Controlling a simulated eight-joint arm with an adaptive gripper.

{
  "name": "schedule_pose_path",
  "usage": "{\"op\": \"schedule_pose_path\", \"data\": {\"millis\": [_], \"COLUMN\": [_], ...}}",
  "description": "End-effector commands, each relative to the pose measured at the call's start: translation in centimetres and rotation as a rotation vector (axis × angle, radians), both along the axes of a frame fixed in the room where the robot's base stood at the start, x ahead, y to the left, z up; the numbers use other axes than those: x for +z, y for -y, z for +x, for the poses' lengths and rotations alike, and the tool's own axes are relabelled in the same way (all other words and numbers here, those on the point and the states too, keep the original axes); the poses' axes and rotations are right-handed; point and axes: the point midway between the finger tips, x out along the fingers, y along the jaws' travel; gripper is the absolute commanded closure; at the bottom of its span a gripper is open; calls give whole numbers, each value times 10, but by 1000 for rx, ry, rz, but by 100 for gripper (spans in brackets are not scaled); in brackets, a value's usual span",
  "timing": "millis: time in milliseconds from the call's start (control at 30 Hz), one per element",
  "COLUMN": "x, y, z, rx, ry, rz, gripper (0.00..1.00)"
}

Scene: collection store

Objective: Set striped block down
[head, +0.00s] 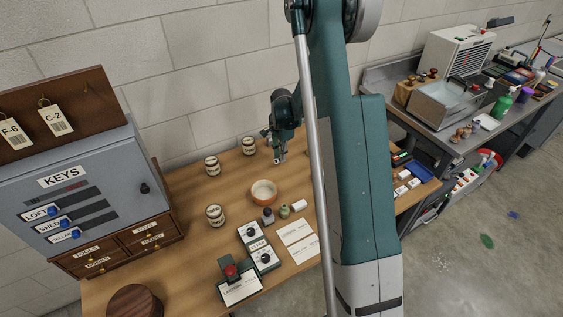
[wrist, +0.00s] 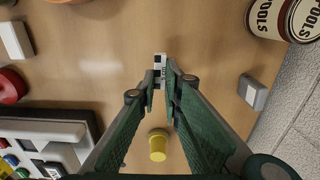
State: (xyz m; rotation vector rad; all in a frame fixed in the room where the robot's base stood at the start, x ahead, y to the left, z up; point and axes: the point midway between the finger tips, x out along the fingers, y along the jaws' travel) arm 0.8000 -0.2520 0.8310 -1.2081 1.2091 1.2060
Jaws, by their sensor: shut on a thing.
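A small block with black and white markings, the striped block (wrist: 160,62), sits between the fingertips of my gripper (wrist: 165,82) in the wrist view. The fingers are closed on it, and its far end sticks out past the tips. Wooden table top shows around it; I cannot tell whether the block touches the wood. In the head view my gripper (head: 279,158) is low over the back of the wooden table (head: 185,255), right of the labelled tins. The block is too small to make out there.
In the wrist view a yellow cylinder (wrist: 157,146), a grey block (wrist: 252,92) and a SPOOLS tin (wrist: 284,14) lie around the gripper. A key cabinet (head: 75,195) is left.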

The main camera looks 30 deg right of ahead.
Motion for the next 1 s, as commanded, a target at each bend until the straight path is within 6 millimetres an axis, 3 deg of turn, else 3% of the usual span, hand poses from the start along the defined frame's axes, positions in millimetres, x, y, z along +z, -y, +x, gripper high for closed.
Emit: {"op": "schedule_pose_path", "data": {"millis": [367, 867, 900, 1000], "x": [-33, -39, -39, -38], "y": [0, 0, 0, 0], "z": [0, 0, 0, 0], "rx": [0, 0, 0, 0], "ry": [0, 0, 0, 0], "rz": [0, 0, 0, 0], "gripper": [98, 98, 90, 76]}}
